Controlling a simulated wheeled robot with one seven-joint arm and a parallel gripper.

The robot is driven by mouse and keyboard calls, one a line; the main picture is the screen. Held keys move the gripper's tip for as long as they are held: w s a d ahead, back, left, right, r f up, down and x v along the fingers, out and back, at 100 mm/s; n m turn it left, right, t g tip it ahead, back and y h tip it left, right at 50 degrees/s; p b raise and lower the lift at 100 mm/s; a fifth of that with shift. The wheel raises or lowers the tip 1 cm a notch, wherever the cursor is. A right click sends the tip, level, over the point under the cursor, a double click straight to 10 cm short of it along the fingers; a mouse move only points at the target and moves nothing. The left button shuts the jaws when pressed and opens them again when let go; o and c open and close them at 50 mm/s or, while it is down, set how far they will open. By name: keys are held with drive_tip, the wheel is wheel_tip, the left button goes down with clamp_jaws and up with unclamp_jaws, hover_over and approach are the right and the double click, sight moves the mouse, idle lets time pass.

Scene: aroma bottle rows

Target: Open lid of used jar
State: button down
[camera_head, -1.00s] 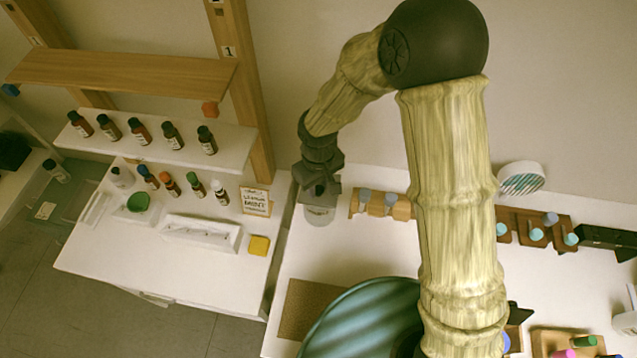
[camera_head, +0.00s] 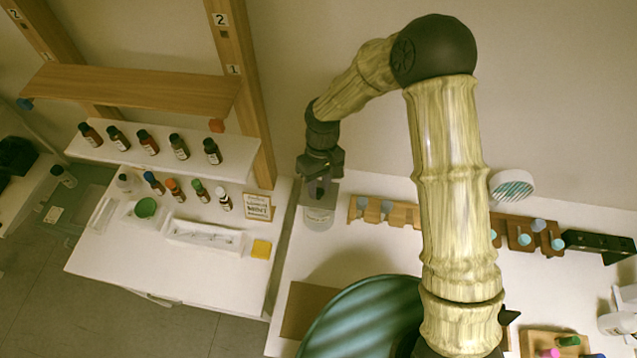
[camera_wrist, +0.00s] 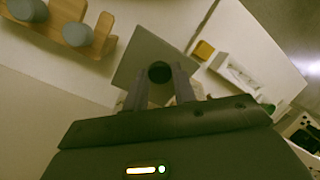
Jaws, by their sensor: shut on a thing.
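The used jar (camera_head: 319,219) is a clear, pale container with a faint label, near the left edge of the right-hand white table. My gripper (camera_head: 319,186) is directly above it, pointing down. In the wrist view my gripper (camera_wrist: 160,88) has its two fingers on either side of a dark round knob and is shut on it. The jar body is mostly hidden under the lid in the wrist view. I cannot tell whether the lid is apart from the jar's rim.
A wooden holder (camera_head: 401,214) with grey-capped items stands just right of the jar. A white side table (camera_head: 110,255) with small bottles, a white tray (camera_head: 205,235) and a yellow block (camera_head: 261,249) is to the left. A large teal round object (camera_head: 360,320) is in front.

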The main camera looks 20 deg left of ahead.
sight(319, 189)
drive_tip(key=shift+w+a+r+g+p, duration=0.1)
drive_tip(key=shift+w+r+g+p, duration=0.25)
drive_tip(key=shift+g, duration=0.2)
drive_tip(key=shift+w+a+r+g+p, duration=0.1)
drive_tip(key=shift+w+r+g+p, duration=0.1)
drive_tip(key=shift+w+g, duration=0.3)
drive_tip(key=shift+w+r+g+h, duration=0.15)
drive_tip(key=shift+w+g, duration=0.2)
drive_tip(key=shift+g, duration=0.3)
drive_tip(key=shift+w+r+g+h, duration=0.15)
drive_tip(key=shift+w+g, duration=0.2)
drive_tip(key=shift+g, duration=0.25)
drive_tip(key=c, duration=1.1)
unclamp_jaws()
drive_tip(key=shift+c, duration=0.2)
wheel_tip(319, 189, up, 10)
drive_tip(key=b, duration=0.5)
